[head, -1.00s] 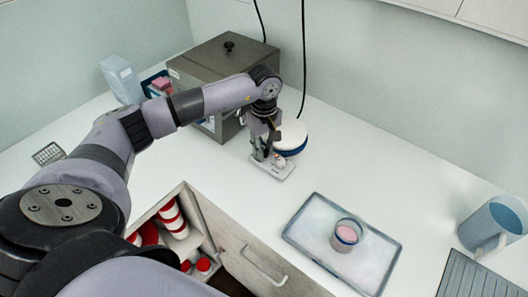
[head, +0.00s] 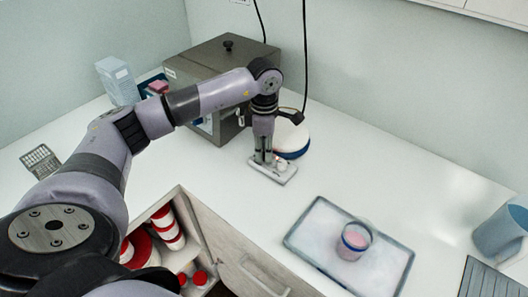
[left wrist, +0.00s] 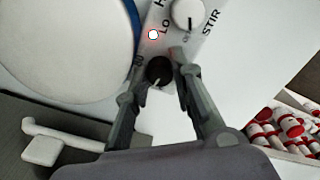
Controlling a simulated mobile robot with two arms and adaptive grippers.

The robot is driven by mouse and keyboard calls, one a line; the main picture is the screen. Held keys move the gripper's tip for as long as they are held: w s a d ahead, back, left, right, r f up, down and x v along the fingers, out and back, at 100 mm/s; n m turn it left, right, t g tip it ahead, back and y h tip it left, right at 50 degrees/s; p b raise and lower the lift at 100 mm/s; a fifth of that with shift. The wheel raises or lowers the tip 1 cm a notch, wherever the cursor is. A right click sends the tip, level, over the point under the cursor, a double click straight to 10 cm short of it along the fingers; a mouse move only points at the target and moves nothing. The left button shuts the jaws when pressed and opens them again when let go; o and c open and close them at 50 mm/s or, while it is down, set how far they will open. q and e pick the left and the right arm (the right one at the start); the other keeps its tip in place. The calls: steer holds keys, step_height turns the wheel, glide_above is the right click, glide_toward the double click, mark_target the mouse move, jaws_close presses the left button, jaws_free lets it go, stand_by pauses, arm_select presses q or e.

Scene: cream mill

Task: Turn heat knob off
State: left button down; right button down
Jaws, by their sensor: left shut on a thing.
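The stirring hot plate (head: 290,137) has a round white top with a blue rim and a grey control panel (head: 284,178) at its front. In the left wrist view a black knob (left wrist: 158,73) sits on that panel, with a pale pointer line on it. My left gripper (head: 268,160) points down at the panel. In the left wrist view its two fingers (left wrist: 160,75) are closed around the black knob. A white knob (left wrist: 187,13) marked STIR is beside it, apart from the fingers. A small red-ringed light (left wrist: 153,34) shows near "Lo". My right gripper is out of view.
A grey metal box (head: 222,75) stands behind the hot plate. A tray (head: 318,262) with a jar of pink contents (head: 354,242) is at the front right. A blue pitcher (head: 500,230) stands at far right.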

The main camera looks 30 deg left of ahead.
mark_target(264, 152)
arm_select(q)
steer(key=n+b, duration=0.1)
steer(key=n, duration=0.3)
steer(key=shift+n+b, duration=0.4)
steer(key=shift+n, duration=1.4)
steer(key=shift+w+r, duration=0.1)
steer(key=c, duration=1.4)
jaws_free()
step_height(264, 152, up, 12)
